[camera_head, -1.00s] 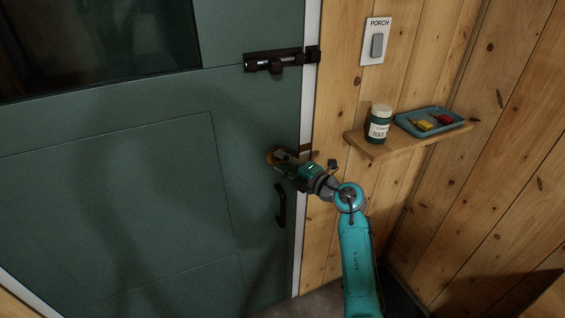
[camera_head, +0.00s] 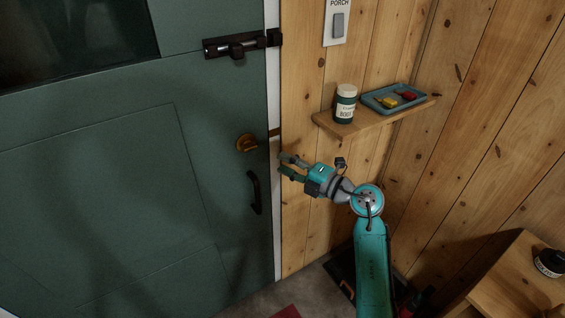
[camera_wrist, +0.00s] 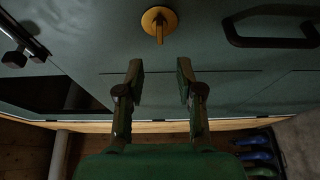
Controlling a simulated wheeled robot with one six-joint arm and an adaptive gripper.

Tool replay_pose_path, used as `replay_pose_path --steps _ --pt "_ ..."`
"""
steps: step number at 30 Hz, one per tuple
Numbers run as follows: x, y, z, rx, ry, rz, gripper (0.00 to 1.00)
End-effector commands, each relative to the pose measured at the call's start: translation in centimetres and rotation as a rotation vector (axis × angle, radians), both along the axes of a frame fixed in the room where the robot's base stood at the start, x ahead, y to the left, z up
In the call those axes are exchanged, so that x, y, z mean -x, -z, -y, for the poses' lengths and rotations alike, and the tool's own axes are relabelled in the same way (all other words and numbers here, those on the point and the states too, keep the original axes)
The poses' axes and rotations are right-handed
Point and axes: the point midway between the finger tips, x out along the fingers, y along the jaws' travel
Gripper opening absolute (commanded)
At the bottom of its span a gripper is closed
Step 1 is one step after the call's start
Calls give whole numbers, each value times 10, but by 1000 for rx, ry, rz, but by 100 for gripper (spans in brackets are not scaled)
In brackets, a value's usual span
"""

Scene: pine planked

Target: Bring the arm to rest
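My gripper (camera_head: 285,166) is held out in front of the door frame, to the right of the brass thumb-turn lock (camera_head: 247,142), and apart from it. In the wrist view its two fingers (camera_wrist: 158,80) are spread with nothing between them. The brass thumb-turn also shows in the wrist view (camera_wrist: 159,22), beyond the fingertips, with its tab in line with the gap. My arm comes up from the lower right, bent at the elbow joint.
The green door (camera_head: 90,200) has a dark pull handle (camera_head: 253,192) and a slide bolt (camera_head: 238,46). A wooden shelf (camera_head: 350,130) holds a jar (camera_head: 345,105) and a blue tray (camera_head: 366,101) with small items. A switch (camera_head: 338,25) is above. A wooden bench (camera_head: 510,290) stands at lower right.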

Motion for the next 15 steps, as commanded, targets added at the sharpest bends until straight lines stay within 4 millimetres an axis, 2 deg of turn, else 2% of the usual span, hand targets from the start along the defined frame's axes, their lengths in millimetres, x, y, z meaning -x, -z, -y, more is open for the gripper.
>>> replay_pose_path --steps 11,15 --pt "2 2 0 -5 -1 -2 36" --pt "20 16 0 -54 -4 -12 36"
